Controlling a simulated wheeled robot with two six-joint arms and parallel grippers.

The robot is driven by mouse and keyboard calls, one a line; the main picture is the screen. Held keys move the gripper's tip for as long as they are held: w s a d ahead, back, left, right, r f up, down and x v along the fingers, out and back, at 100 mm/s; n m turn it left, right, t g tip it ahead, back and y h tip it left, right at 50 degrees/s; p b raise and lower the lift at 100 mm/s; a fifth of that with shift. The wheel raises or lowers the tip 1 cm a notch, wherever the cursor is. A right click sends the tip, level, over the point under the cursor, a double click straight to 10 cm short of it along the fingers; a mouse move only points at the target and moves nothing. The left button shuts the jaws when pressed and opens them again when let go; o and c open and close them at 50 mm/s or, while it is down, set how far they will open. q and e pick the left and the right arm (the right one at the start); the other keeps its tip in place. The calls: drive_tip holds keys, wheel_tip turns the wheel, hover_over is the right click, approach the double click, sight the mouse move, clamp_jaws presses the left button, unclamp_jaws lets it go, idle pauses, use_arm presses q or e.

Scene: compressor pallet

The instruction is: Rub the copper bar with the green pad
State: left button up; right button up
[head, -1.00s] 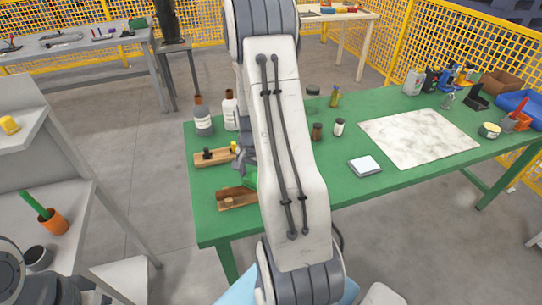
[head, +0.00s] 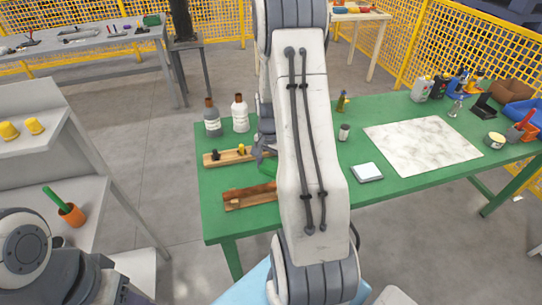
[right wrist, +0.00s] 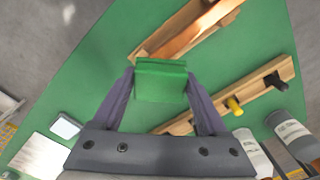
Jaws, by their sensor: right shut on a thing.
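The copper bar (head: 258,192) lies in a wooden holder (head: 236,206) near the front left of the green table. In the right wrist view the bar (right wrist: 192,36) shows at the top, beyond the pad. My right gripper (head: 262,152) is shut on the green pad (right wrist: 160,82), with a finger at each side of it. In the head view the pad (head: 267,168) shows just behind the bar, partly hidden by my right arm. The pad overlaps the holder's near edge in the wrist picture; I cannot tell whether they touch. My left gripper is out of view.
A second wooden block (head: 226,157) with a black and a yellow knob lies behind the holder. Two bottles (head: 212,120) stand at the table's back left. A white marbled sheet (head: 422,144) and a small scale-like square (head: 367,172) lie to the right. Shelves (head: 50,160) stand left.

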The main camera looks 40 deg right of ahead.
drive_tip(key=shift+r+p, duration=0.65)
drive_tip(key=shift+r, duration=0.45)
